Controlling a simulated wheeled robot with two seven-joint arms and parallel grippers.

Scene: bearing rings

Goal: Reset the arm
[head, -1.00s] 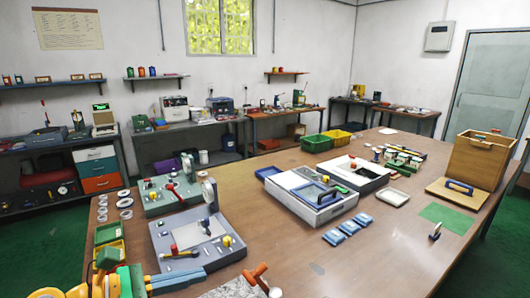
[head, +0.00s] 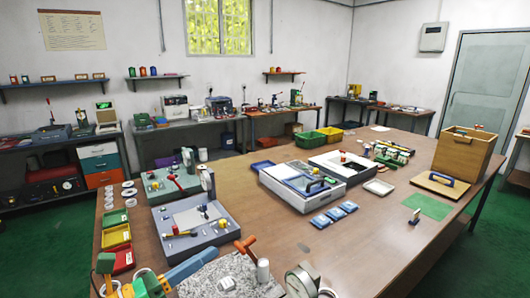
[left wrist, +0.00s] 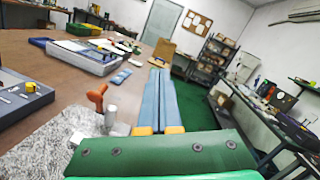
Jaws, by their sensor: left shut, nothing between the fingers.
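My left gripper (head: 204,255) is at the bottom left of the head view, with a green and orange body and long blue fingers. The fingers lie together, shut, with nothing held. In the head view they overlap the left edge of a speckled stone plate (head: 235,278). In the left wrist view the two blue fingers (left wrist: 160,72) run side by side, pointing away over the table. White bearing rings (head: 128,192) lie at the table's left edge, apart from the gripper. My right gripper is not in view.
Green, yellow and red bins (head: 117,236) stand left of the gripper. A grey fixture (head: 165,246) is just behind it. An orange-handled tool (head: 246,247) and a metal cylinder (head: 263,271) stand near the plate.

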